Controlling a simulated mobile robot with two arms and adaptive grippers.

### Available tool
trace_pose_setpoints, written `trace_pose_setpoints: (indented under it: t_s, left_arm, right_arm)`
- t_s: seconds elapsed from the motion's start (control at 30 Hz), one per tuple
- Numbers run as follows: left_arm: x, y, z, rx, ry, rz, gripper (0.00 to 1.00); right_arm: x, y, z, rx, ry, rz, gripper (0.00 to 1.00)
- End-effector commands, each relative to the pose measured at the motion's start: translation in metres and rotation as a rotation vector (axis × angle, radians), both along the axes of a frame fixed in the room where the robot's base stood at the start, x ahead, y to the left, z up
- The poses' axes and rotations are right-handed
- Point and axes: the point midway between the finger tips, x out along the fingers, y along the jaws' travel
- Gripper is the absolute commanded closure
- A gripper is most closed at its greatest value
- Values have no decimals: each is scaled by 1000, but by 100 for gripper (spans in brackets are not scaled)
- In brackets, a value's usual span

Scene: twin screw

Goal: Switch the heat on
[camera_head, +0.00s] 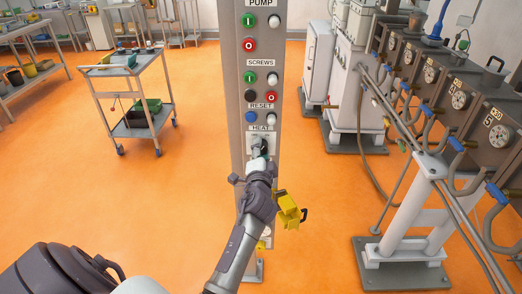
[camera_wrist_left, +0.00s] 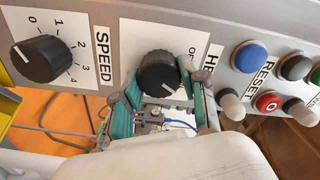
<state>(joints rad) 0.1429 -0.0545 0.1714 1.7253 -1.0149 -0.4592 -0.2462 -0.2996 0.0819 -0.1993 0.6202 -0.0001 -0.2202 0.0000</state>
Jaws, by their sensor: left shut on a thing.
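The heat knob (camera_wrist_left: 160,76) is a round black rotary knob on the grey control panel, beside the HEAT label (camera_wrist_left: 208,62). My left gripper (camera_wrist_left: 161,84) has its two green-padded fingers on either side of the knob and is shut on it. Lettering beside the knob is partly hidden by a finger. In the head view my left gripper (camera_head: 262,151) reaches the panel just below the HEAT label (camera_head: 262,128). The knob is mostly hidden there by the gripper. My right gripper is not in view.
Pump, screws and reset buttons sit above on the column (camera_head: 235,80). The speed knob (camera_wrist_left: 44,60) neighbours the heat knob; the blue reset button (camera_wrist_left: 250,57) is on its other side. A yellow box (camera_head: 288,210) juts beside my left arm. A trolley (camera_head: 130,70) stands left, machinery right.

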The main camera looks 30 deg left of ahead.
Motion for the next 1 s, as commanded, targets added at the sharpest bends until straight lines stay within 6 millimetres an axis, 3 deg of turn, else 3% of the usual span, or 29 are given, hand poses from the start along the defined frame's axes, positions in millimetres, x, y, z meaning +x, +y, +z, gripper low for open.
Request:
trace_pose_setpoints:
  t_s: [0.07, 0.1, 0.23, 0.63, 1.0]
  left_arm:
    - [0, 0, 2, 4, -1, -1, 92]
    - [0, 0, 2, 4, -1, -1, 56]
    - [0, 0, 1, 3, -2, 0, 34]
    - [-5, -3, 0, 0, 0, 0, 32]
    - [-54, -33, -1, 0, 1, 0, 32]
  right_arm:
    - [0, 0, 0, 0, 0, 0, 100]
    - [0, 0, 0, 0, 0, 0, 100]
    - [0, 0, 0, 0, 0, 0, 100]
    - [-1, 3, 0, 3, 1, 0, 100]
    - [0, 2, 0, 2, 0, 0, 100]
